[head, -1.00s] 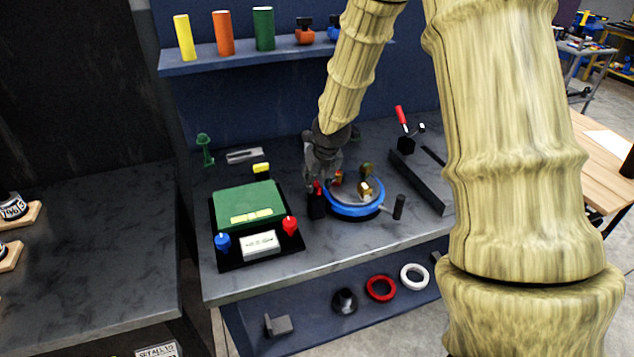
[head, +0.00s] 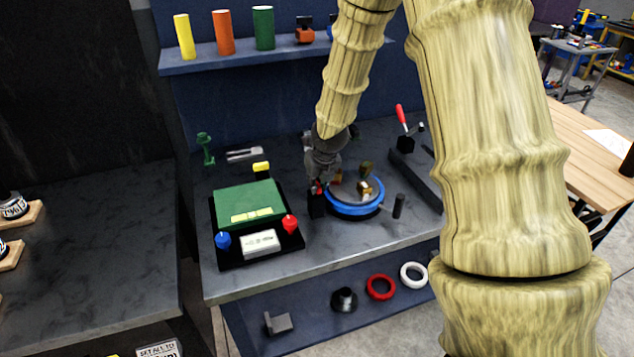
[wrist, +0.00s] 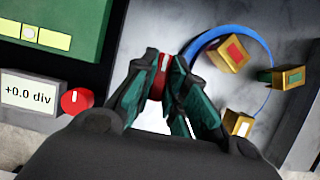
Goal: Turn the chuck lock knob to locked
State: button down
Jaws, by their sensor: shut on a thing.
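The chuck lock knob is a small red knob (wrist: 157,84) with a white mark, on a black block (head: 317,206) at the left edge of the blue-ringed round chuck table (head: 352,211). In the head view the knob (head: 317,187) is mostly covered by my gripper (head: 318,183). In the wrist view my gripper (wrist: 158,82) is shut on the red knob, one finger on each side. The fingers hide part of the knob, and I cannot tell its exact setting.
A control box with a green top (head: 248,203), a red knob (head: 290,225) and a blue knob (head: 222,241) stands left of the chuck. Brass-coloured jaws (wrist: 228,54) stand on the chuck plate. A dark handle (head: 399,206) sticks out at its right. A dark rail (head: 421,178) lies further right.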

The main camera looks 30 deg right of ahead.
jog(key=shift+m, duration=0.4)
jog(key=m+h+p, duration=0.1)
jog(key=m, duration=0.2)
jog(key=shift+r+m+h, duration=0.1)
jog(key=shift+m+h, duration=0.3)
jog(key=m+g+p, duration=0.1)
jog(key=m, duration=0.1)
jog(key=m+h+p, duration=0.1)
jog(key=m, duration=0.1)
jog(key=shift+w+a+g, duration=0.1)
jog(key=shift+g, duration=0.3)
jog(key=m+p, duration=0.1)
jog(key=m, duration=0.1)
jog(key=m+g+p, duration=0.1)
jog(key=m, duration=0.2)
jog(key=shift+w+g+h+p, duration=0.15)
jog(key=shift+g+h+p, duration=0.15)
jog(key=shift+h, duration=0.1)
jog(key=shift+m+g+p, duration=0.55)
jog(key=shift+m+g, duration=0.35)
jog(key=shift+m, duration=1.3)
jog(key=c, duration=1.4)
grip_release()
jog(key=shift+c, duration=0.2)
